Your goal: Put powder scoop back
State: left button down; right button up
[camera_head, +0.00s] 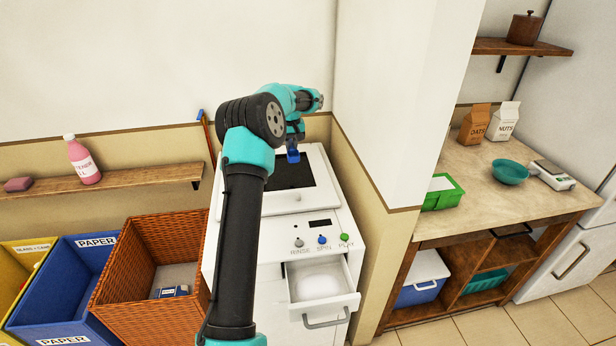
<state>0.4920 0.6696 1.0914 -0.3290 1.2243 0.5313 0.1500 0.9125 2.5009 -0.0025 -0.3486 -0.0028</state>
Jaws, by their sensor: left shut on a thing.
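My left arm reaches up across the white washing machine (265,235). My left gripper (295,135) is above the back of the machine's top, over the dark lid window (293,172). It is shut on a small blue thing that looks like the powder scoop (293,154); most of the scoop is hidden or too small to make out. The machine's detergent drawer (352,287) is pulled open, with white powder (317,286) in it. My right gripper is not in view.
A wall shelf (130,182) on the left holds a pink bottle (82,158) and a pink block (18,184). Below stand a wicker basket (150,235) and blue and yellow bins. A wall corner (400,110) separates the machine from the counter (465,205) on the right.

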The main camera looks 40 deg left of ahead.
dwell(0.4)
pick_arm(q)
send_over(292, 174)
jog(key=shift+f, duration=2.5)
jog(key=shift+w+f, duration=0.1)
jog(key=shift+f, duration=2.4)
jog(key=shift+f, duration=0.15)
jog(key=c, duration=1.1)
grip_release()
notch_tip(292, 174, up, 12)
jog(key=shift+r, duration=0.15)
